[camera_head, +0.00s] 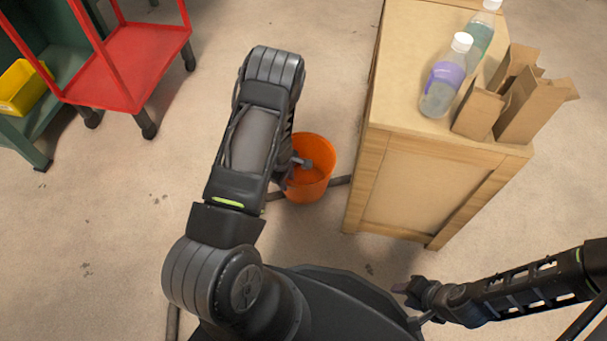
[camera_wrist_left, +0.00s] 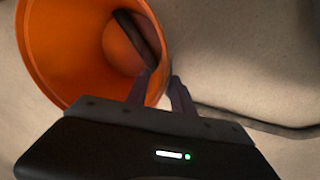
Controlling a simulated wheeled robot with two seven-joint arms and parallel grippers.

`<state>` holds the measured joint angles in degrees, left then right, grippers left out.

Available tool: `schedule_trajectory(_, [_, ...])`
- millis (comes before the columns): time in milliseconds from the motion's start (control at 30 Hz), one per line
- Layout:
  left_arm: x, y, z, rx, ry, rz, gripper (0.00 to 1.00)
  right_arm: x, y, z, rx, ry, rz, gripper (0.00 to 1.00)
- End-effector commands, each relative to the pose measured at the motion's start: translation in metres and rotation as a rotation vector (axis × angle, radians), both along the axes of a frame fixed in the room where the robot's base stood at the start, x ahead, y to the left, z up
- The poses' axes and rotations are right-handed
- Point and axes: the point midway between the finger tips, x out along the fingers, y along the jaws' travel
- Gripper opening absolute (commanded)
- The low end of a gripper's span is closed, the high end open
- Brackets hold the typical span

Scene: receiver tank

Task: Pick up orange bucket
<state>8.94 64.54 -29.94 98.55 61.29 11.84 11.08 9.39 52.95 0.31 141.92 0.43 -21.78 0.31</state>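The orange bucket (camera_head: 318,180) stands on the floor left of the wooden cabinet, partly hidden by my left arm. My left gripper (camera_head: 297,166) is at its left side, with a finger showing over the opening. In the left wrist view, the bucket (camera_wrist_left: 70,50) is seen into its mouth, with a dark bar across the inside. The left fingers (camera_wrist_left: 163,76) are apart, with the bucket's rim between them; contact is unclear. My right gripper (camera_head: 408,290) is low at the right, away from the bucket, its opening unclear.
The wooden cabinet (camera_head: 420,185) stands close on the bucket's right, with bottles (camera_head: 446,78) and an open cardboard box (camera_head: 520,100) on top. A dark hose (camera_head: 340,181) lies by the bucket. A red cart (camera_head: 140,62) and yellow bin (camera_head: 20,88) are at upper left.

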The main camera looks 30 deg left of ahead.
Motion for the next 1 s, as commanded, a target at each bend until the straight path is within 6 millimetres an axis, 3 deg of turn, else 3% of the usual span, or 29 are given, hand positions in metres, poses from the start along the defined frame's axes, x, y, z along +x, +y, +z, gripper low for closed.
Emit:
schedule_trajectory(100, [0.003, -0.001, -0.023, 0.000, 0.001, -0.003, 0.29, 0.001, 0.000, -0.016, -0.001, -0.003, -0.002, 0.36])
schedule_trajectory(300, [0.006, -0.001, -0.045, 0.000, 0.000, -0.001, 0.29, 0.004, 0.001, -0.027, -0.002, -0.010, -0.006, 0.36])
schedule_trajectory(933, [0.007, -0.001, -0.044, 0.000, -0.001, 0.000, 0.29, 0.004, 0.001, -0.026, -0.002, -0.012, -0.005, 0.36])
schedule_trajectory(1000, [0.007, -0.001, -0.044, 0.000, -0.001, 0.000, 0.24, 0.004, 0.001, -0.026, -0.002, -0.012, -0.005, 0.36])
